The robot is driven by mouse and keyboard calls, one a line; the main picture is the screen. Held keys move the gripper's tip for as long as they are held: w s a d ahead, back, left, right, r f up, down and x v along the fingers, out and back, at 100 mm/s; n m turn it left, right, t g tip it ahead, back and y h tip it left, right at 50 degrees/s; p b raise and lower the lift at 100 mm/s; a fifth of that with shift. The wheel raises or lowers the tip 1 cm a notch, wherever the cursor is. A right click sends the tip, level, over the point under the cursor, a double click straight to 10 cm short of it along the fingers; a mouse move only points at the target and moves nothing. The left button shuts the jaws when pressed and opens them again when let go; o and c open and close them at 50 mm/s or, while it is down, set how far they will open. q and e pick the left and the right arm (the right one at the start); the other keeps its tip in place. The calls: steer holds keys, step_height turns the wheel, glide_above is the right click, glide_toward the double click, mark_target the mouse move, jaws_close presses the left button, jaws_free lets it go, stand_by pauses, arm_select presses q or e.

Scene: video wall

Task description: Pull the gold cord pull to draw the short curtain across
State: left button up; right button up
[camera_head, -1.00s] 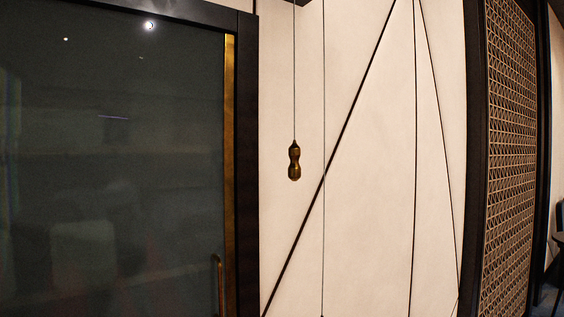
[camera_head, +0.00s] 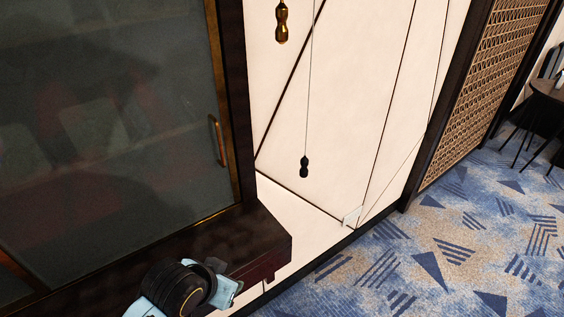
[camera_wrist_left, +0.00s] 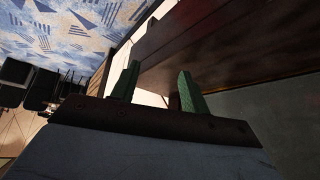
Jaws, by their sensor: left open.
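The gold cord pull (camera_head: 281,22) hangs at the top of the head view, in front of a cream wall and right of a glass-fronted cabinet. A second pull, dark (camera_head: 304,167), hangs lower on a thin cord, slightly to the right. My left gripper (camera_wrist_left: 157,86) shows in the left wrist view with its two green fingers apart and nothing between them. My left arm (camera_head: 184,288) shows at the bottom of the head view, well below both pulls; its fingers cannot be made out there. Neither pull can be made out in the wrist view. I see no curtain. My right gripper is out of view.
The dark cabinet (camera_head: 110,110) has a brass handle (camera_head: 217,140) and a protruding dark ledge (camera_head: 245,243) near my left arm. A lattice screen (camera_head: 497,75) stands at the right. Patterned blue carpet (camera_head: 430,265) is open at lower right; a table (camera_head: 548,90) stands far right.

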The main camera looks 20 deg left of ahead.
arm_select(q)
steer(key=w+r+t, duration=0.3)
steer(key=w+r, duration=0.4)
steer(key=t+h+p, duration=0.1)
steer(key=t+h, duration=0.2)
steer(key=t, duration=0.5)
glide_toward(279, 34)
steer(key=w+p, duration=0.1)
steer(key=w, duration=0.2)
steer(key=w+d+p, duration=0.1)
steer(key=w, duration=0.2)
steer(key=w+d+p, duration=0.1)
steer(key=w, duration=0.3)
steer(key=shift+f, duration=0.15)
steer(key=shift+w+d+p, duration=0.1)
steer(key=shift+w+p, duration=0.3)
steer(key=shift+w, duration=0.3)
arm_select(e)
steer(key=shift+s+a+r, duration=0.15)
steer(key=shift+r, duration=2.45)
arm_select(q)
steer(key=shift+f, duration=0.1)
jaws_close()
